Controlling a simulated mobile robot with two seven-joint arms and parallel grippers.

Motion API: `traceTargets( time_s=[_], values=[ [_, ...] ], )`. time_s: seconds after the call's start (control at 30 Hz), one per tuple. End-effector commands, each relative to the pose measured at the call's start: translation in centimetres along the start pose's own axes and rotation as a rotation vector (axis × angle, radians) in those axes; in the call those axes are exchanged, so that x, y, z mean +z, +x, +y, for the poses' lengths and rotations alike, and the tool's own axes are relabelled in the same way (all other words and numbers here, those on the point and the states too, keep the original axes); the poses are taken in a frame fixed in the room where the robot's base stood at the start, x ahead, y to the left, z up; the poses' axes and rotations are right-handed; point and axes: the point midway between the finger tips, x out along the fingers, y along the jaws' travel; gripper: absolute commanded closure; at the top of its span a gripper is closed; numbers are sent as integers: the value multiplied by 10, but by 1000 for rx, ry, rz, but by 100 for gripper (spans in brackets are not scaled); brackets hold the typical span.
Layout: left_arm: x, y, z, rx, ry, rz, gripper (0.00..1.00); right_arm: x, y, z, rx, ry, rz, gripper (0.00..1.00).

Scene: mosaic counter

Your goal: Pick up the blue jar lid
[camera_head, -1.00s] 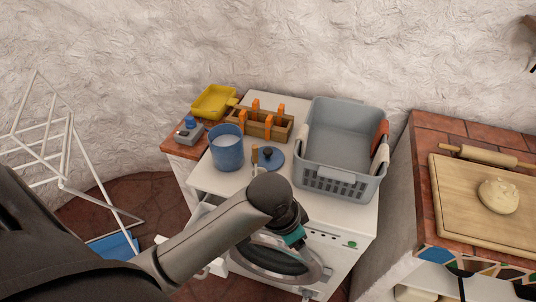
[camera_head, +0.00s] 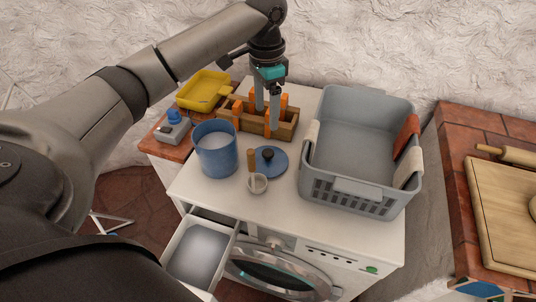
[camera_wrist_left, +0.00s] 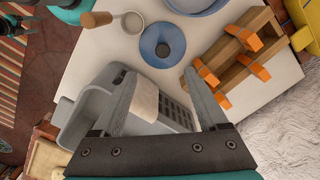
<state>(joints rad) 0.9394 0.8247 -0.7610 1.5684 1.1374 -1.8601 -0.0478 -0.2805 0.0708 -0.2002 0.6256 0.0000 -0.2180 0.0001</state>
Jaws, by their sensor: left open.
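The blue jar lid (camera_head: 270,160) lies flat on the white washing machine top, its dark knob upward. It also shows in the left wrist view (camera_wrist_left: 162,36), beyond the open fingertips. The blue jar (camera_head: 215,149), open and holding something white, stands to its left. My left gripper (camera_head: 267,120) is open and empty, pointing down over the wooden rack behind the lid. In the left wrist view its two fingers (camera_wrist_left: 162,75) are spread wide, with the lid ahead between them and apart from them. My right gripper is not in view.
A wooden rack with orange clips (camera_head: 286,126) stands behind the lid, and a wooden-handled scoop (camera_head: 258,183) lies in front of it. A grey basket (camera_head: 358,194) stands close on the right. The detergent drawer (camera_head: 199,252) is open below. A yellow tray (camera_head: 203,90) sits back left.

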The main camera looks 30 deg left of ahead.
Motion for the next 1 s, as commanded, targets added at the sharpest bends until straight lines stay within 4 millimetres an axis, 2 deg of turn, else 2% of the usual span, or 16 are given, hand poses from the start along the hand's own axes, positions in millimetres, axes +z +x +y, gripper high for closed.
traceTargets(
  time_s=[0.03, 0.13, 0.23, 0.47, 0.6, 0.87, 1.0],
  values=[
    [0, 4, -2, 0, -3, 0, 24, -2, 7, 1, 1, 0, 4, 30],
    [1, 7, -3, 2, -7, -1, 24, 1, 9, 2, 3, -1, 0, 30],
    [1, 18, -3, 4, -8, -3, 24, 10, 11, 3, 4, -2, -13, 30],
    [1, 68, -3, 4, -7, -2, 24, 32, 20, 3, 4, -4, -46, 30],
    [1, 91, -3, 2, -7, -2, 24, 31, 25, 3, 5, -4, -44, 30],
    [-1, 110, -2, 2, -6, 0, 24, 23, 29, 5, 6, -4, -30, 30],
    [-4, 132, -1, 3, -6, -1, 24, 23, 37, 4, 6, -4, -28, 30]
  ],
)
